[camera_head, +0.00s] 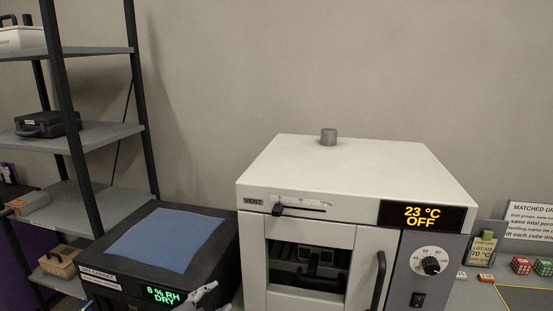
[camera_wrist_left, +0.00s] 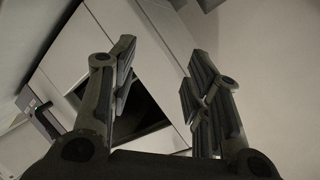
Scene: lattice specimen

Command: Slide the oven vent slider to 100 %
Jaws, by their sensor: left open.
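The white oven (camera_head: 345,165) stands at the centre right in the head view. Its vent slider (camera_head: 278,210) is a small black knob at the left end of a horizontal slot, beside the VENT label (camera_head: 253,201). A printed scale runs above the slot; its numbers are too small to read. In the left wrist view my left gripper (camera_wrist_left: 161,62) is open, with nothing between its fingers and the oven front (camera_wrist_left: 80,52) beyond them. In the head view only a pale part, probably of my left arm, shows at the bottom edge, below and left of the slider. My right gripper is not in view.
The oven door has a dark window and a black vertical handle (camera_head: 378,280). The display (camera_head: 420,216) reads 23 °C OFF, above a dial (camera_head: 431,262). A black dry cabinet (camera_head: 222,233) with a blue mat (camera_head: 165,238) stands left of the oven. A shelf rack (camera_head: 90,135) is further left.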

